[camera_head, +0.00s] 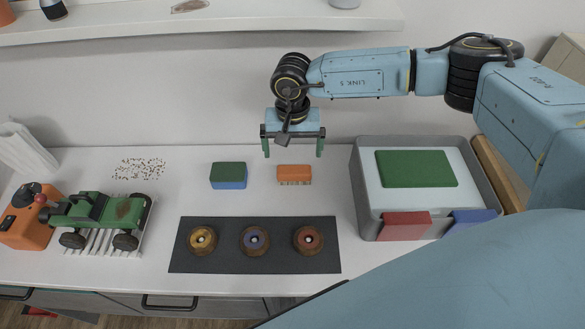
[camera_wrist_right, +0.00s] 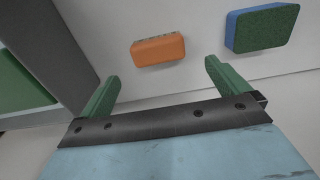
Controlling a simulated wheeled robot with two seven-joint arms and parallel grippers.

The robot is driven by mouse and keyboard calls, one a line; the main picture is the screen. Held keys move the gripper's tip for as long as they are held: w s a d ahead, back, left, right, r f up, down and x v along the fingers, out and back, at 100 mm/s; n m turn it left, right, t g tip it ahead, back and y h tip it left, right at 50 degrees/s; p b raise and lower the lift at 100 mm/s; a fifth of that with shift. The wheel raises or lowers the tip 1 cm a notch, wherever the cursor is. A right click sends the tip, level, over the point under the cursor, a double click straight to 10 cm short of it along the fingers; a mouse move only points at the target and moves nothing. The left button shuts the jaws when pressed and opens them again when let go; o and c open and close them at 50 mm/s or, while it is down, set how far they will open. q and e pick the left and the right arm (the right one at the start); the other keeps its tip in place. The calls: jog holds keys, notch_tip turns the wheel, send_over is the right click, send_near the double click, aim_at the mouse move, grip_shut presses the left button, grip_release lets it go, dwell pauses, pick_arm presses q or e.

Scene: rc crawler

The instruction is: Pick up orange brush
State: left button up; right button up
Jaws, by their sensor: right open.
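The orange brush (camera_head: 294,173) lies on the white counter with its bristles showing along its front edge. It also shows in the right wrist view (camera_wrist_right: 158,49), ahead of the fingers and roughly between their lines. My right gripper (camera_head: 293,150) is open and empty, with its green fingers pointing down. In the head view it appears just behind and above the brush, not touching it. It also shows at the bottom of the right wrist view (camera_wrist_right: 160,78). My left gripper is not in view.
A green-and-blue sponge (camera_head: 228,175) lies left of the brush. A grey tray (camera_head: 366,205) with a green pad (camera_head: 416,168) stands to the right. A dark mat (camera_head: 255,265) with three round pieces lies in front. A green crawler (camera_head: 100,215) stands at the left. A shelf (camera_head: 200,22) hangs behind.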

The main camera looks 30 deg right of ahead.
aim_at(294, 169)
notch_tip(294, 169, down, 3)
jog(key=shift+f, duration=0.15)
jog(key=shift+s+d+f+p, duration=0.15)
jog(key=shift+f+p, duration=0.35)
jog(key=shift+f, duration=2.15)
jog(key=c, duration=0.9)
jog(key=shift+r, duration=0.1)
notch_tip(294, 169, up, 10)
jog(key=shift+f+b, duration=0.1)
jog(key=shift+b, duration=0.2)
